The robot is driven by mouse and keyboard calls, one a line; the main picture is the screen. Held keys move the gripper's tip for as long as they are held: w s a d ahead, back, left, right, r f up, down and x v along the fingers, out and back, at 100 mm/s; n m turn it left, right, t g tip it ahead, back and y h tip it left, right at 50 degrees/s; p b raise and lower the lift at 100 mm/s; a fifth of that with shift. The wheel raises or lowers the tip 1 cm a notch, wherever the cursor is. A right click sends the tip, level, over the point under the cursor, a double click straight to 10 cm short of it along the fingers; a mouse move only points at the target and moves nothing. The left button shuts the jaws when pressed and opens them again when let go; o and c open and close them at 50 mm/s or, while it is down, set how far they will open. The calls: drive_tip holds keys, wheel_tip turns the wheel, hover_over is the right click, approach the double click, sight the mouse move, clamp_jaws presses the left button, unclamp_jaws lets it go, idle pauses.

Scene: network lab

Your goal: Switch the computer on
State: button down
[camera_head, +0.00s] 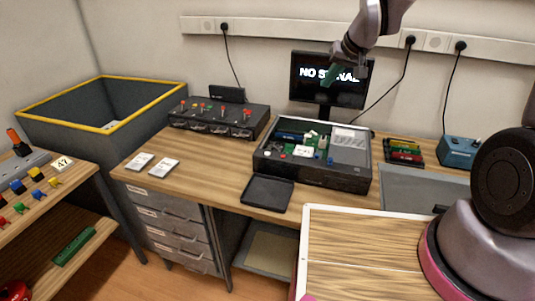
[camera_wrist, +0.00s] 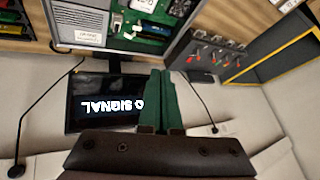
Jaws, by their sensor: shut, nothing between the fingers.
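The computer (camera_head: 312,165) is an open flat case on the wooden desk, with a green board and coloured parts inside. It also shows upside down at the top of the wrist view (camera_wrist: 130,30). The monitor (camera_head: 318,88) behind it reads "NO SIGNAL"; it shows inverted in the wrist view (camera_wrist: 85,100). My gripper (camera_head: 328,78) has green fingers, closed together and empty. It hangs in front of the monitor, above and behind the computer, apart from both. In the wrist view the gripper (camera_wrist: 162,75) points toward the computer side. I cannot make out a power button.
A black switch box (camera_head: 220,118) with red knobs stands left of the computer. A black tray (camera_head: 267,193) lies in front. A yellow-rimmed bin (camera_head: 65,115) stands left. Cables hang from the wall sockets.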

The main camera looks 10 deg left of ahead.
drive_tip(key=a+f+y, duration=0.2)
drive_tip(key=a+f, duration=0.5)
drive_tip(key=a, duration=0.1)
drive_tip(key=g+y, duration=0.1)
drive_tip(key=y, duration=0.1)
hover_over(267, 154)
wheel_tip(267, 154, down, 7)
drive_tip(key=shift+s+d+r+n, duration=0.15)
drive_tip(key=shift+d+n, duration=0.25)
drive_tip(key=shift+f, duration=4.4)
drive_tip(key=shift+f, duration=0.15)
drive_tip(key=shift+f, duration=0.25)
